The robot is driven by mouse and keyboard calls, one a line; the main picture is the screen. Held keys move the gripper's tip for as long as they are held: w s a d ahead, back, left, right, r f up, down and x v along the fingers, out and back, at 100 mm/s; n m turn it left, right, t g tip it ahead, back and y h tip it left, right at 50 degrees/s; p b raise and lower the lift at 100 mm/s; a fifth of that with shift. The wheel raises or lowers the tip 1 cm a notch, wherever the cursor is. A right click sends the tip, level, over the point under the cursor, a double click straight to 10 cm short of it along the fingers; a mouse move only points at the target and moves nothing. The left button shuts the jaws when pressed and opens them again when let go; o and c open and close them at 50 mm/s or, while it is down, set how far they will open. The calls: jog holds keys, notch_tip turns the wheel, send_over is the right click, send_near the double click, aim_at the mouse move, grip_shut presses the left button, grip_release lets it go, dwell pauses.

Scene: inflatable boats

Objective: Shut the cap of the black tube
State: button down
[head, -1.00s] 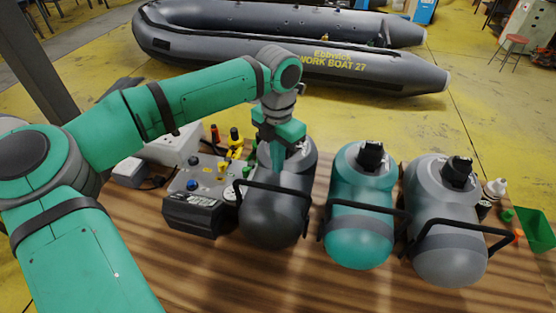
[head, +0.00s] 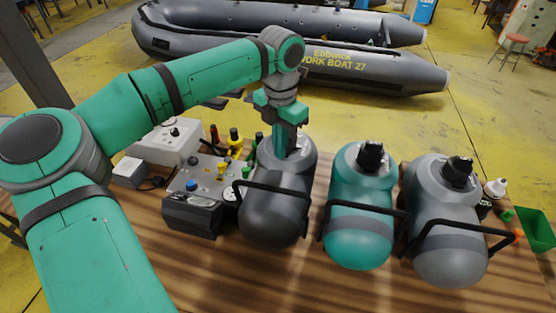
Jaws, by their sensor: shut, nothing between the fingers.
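The black tube (head: 270,215) lies on the wooden table, left of two other tubes, with a black handle across its front. My gripper (head: 284,150) is over the top rear of the black tube, pointing down, with its fingers shut and empty. The fingers hide most of the black tube's valve and cap, so I cannot tell whether the cap is shut or whether the fingers touch it.
A teal tube (head: 358,235) and a grey tube (head: 450,255) with black caps stand to the right. A control box (head: 195,205) is close on the left. Small bottles (head: 495,187) and a green bin (head: 535,228) are at the far right. An inflatable boat (head: 300,50) lies behind.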

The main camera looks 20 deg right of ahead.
jog(key=shift+w+d+r, duration=0.35)
jog(key=shift+w+d, duration=0.1)
jog(key=shift+w, duration=0.2)
jog(key=shift+w+d+r, duration=0.3)
jog(key=shift+w+d, duration=0.1)
jog(key=shift+w, duration=0.2)
jog(key=shift+w+d+r, duration=0.1)
jog(key=shift+w+d, duration=0.4)
jog(key=shift+w, duration=0.05)
jog(key=shift+w+d, duration=0.4)
jog(key=shift+w, duration=0.45)
jog(key=shift+w+d, duration=0.1)
jog(key=shift+d, duration=0.05)
jog(key=shift+w+f, duration=0.1)
jog(key=shift+f, duration=0.1)
jog(key=shift+w+d+f, duration=0.15)
jog(key=shift+w+d, duration=0.25)
